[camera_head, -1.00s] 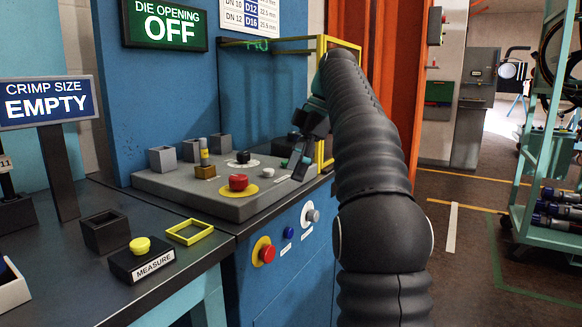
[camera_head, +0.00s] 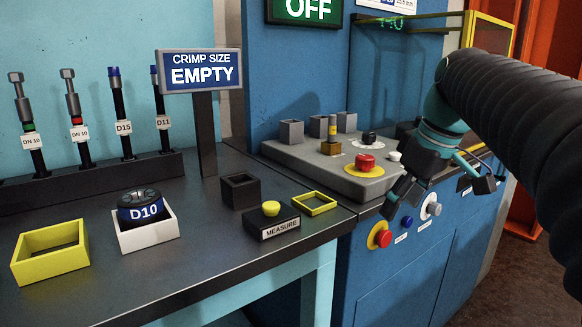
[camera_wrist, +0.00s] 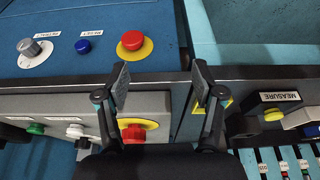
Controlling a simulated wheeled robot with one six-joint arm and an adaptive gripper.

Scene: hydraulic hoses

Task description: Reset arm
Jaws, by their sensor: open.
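My arm reaches in from the right in the head view. My gripper (camera_head: 440,193) is open, with its fingers spread, and hangs in front of the right end of the grey control deck (camera_head: 300,157). In the wrist view my gripper (camera_wrist: 161,84) has an empty gap between its two fingertips. Beyond the fingertips is the blue front panel (camera_wrist: 90,20) with a red button (camera_wrist: 131,41), a small blue button (camera_wrist: 82,46) and a grey knob (camera_wrist: 28,47). No object is held.
Several hose ends stand in a rack (camera_head: 90,185) behind. Signs read EMPTY (camera_head: 201,72) and OFF (camera_head: 305,10). Dark floor shows at lower right.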

